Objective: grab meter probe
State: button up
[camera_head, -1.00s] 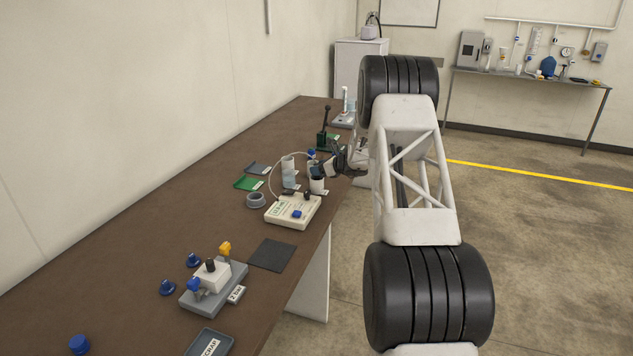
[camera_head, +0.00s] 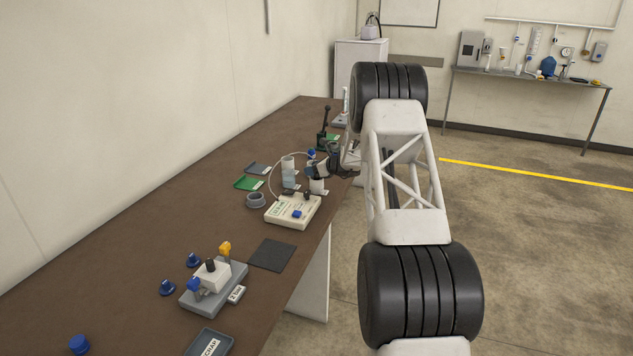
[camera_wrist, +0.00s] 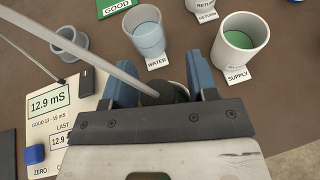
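The meter probe (camera_wrist: 166,92) shows as a dark rounded shape between my fingers in the wrist view, with a light grey cable running to it from the upper left. Its lower part is hidden by my gripper. My gripper (camera_wrist: 163,72) has its two blue fingers apart, one on each side of the probe; I see no clear contact. In the head view my gripper (camera_head: 318,170) is over the far right part of the bench, partly hidden by my arm. The meter (camera_head: 292,210) is a cream box; its display (camera_wrist: 48,105) reads 12.9 mS.
The WATER cup (camera_wrist: 148,38) and the SUPPLY cup (camera_wrist: 240,48), with green inside, stand just beyond my fingers. A grey ring (camera_wrist: 68,42) lies at the left. A green GOOD tray (camera_head: 248,183) lies farther left. The dark mat (camera_head: 271,255) is bare.

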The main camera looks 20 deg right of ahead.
grip_shut()
notch_tip(320, 180, up, 10)
dwell(1.0)
dwell(0.4)
